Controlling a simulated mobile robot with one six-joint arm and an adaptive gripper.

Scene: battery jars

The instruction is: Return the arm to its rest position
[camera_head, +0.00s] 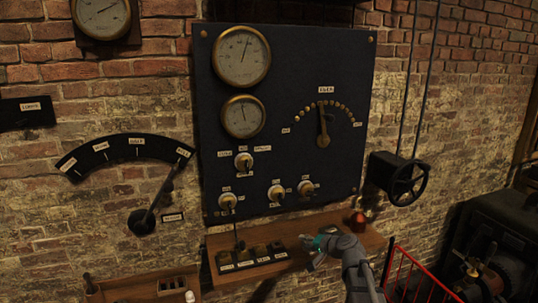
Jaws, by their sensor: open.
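My arm (352,266) reaches up from the bottom of the view, right of centre. My gripper (307,243) is at its left end, by a teal band, and is open. No object shows between its fingers, though they are small and dark. In the picture it overlaps the wooden shelf (225,243) below the dark panel. Whether it touches the shelf cannot be told. It is just right of a row of small dark blocks (260,250) with pale labels.
A dark panel (290,70) with gauges, knobs and a lever is on the brick wall. A small red object (357,221) stands on the shelf behind my arm. Dark machinery (495,245) stands further right.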

